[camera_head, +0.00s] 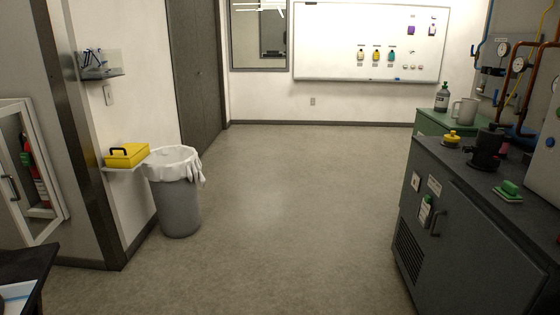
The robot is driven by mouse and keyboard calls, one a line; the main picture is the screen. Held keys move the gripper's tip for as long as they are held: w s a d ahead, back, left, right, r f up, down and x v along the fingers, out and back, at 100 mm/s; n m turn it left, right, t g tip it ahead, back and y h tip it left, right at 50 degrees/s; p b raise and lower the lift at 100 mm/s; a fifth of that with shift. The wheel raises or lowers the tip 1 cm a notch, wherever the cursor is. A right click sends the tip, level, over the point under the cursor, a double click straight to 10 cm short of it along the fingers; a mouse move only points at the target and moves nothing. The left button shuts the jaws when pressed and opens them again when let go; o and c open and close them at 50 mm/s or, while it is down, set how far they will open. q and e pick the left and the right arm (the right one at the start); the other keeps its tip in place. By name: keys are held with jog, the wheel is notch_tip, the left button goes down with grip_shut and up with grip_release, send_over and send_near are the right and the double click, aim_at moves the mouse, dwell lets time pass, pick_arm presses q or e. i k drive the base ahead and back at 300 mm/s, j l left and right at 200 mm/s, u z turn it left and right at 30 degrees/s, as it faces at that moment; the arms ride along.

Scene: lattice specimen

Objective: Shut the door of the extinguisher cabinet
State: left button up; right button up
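The extinguisher cabinet (58,205) is at the left edge of the head view, a white frame on the left wall, partly cut off by the picture edge. A red fire extinguisher (29,160) shows inside it. A dark handle (10,189) is on the cabinet's door at the far left. The door seems to stand at an angle to the cabinet, but how far it is open I cannot tell. Neither of my grippers is in view.
A grey bin (178,208) with a white liner stands beside a yellow box (127,155) on a wall shelf. A dark table corner (28,262) is at lower left. A dark grey cabinet (460,240) lines the right. The middle floor (270,220) is clear.

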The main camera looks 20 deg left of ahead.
aim_at(8, 194)
jog(key=i+u, duration=0.8)
jog(key=u, duration=0.15)
jog(key=i+u, duration=0.5)
jog(key=u, duration=0.2)
jog(key=i+u, duration=0.2)
jog(key=u, duration=0.15)
jog(key=i+l+u, duration=0.2)
jog(key=i+u, duration=0.25)
